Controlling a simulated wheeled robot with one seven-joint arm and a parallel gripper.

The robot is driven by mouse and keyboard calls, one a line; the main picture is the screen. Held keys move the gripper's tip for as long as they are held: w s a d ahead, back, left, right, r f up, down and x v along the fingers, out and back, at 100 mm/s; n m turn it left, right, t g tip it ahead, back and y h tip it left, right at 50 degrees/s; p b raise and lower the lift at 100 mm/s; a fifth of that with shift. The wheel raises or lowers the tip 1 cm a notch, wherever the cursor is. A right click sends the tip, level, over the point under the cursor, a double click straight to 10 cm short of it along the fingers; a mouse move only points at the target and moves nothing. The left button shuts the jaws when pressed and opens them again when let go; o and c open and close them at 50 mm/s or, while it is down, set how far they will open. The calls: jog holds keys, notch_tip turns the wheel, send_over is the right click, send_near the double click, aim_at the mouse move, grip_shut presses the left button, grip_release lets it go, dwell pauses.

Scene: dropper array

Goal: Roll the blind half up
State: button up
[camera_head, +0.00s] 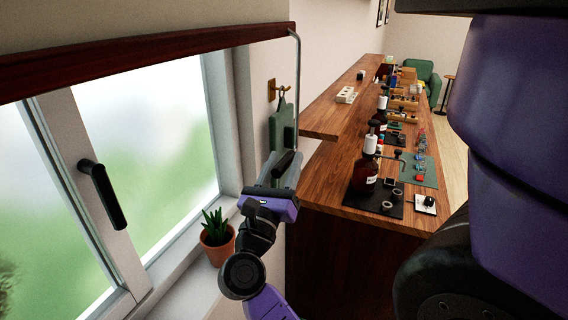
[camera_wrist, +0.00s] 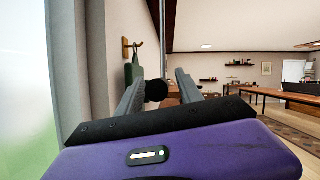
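The blind's dark red roll or rail (camera_head: 150,57) runs across the top of the window; no hanging cloth shows below it in this view. A thin grey crank rod (camera_head: 298,90) hangs from its right end and also shows in the wrist view (camera_wrist: 163,38). The black crank grip (camera_head: 284,164) is at the rod's lower end, seen as a round knob in the wrist view (camera_wrist: 155,91). My gripper (camera_head: 279,161) is at the grip, its fingers apart on either side of it. A gap shows on the right; contact on the left is unclear.
A potted plant (camera_head: 217,238) stands on the sill left of my gripper. A green item (camera_head: 281,128) hangs from a wall hook (camera_head: 277,90) close behind it. A wooden counter (camera_head: 325,190) with bottles and trays lies to the right. A black window handle (camera_head: 103,193) is at left.

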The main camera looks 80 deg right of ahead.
jog(key=b+v, duration=0.3)
jog(key=v, duration=0.5)
dwell(0.5)
jog(key=w+a+f+n+t+y, duration=0.1)
jog(key=a+f+n+t+y, duration=0.3)
jog(key=a+n+t, duration=1)
jog(key=w+a+f+n+t+y, duration=0.2)
jog(key=a+n+t+y, duration=0.5)
jog(key=n, duration=1.3)
jog(key=s+a+f+n+g+y, duration=0.1)
jog(key=s+a+f+n+y, duration=0.3)
jog(key=f+n, duration=0.3)
jog(key=s+a+f+n+g+y, duration=0.1)
jog(key=s+a+f+n+y, duration=0.3)
jog(key=n, duration=0.8)
notch_tip(320, 180, down, 3)
jog(key=s+y, duration=0.2)
jog(key=y, duration=0.1)
jog(key=shift+g, duration=0.3)
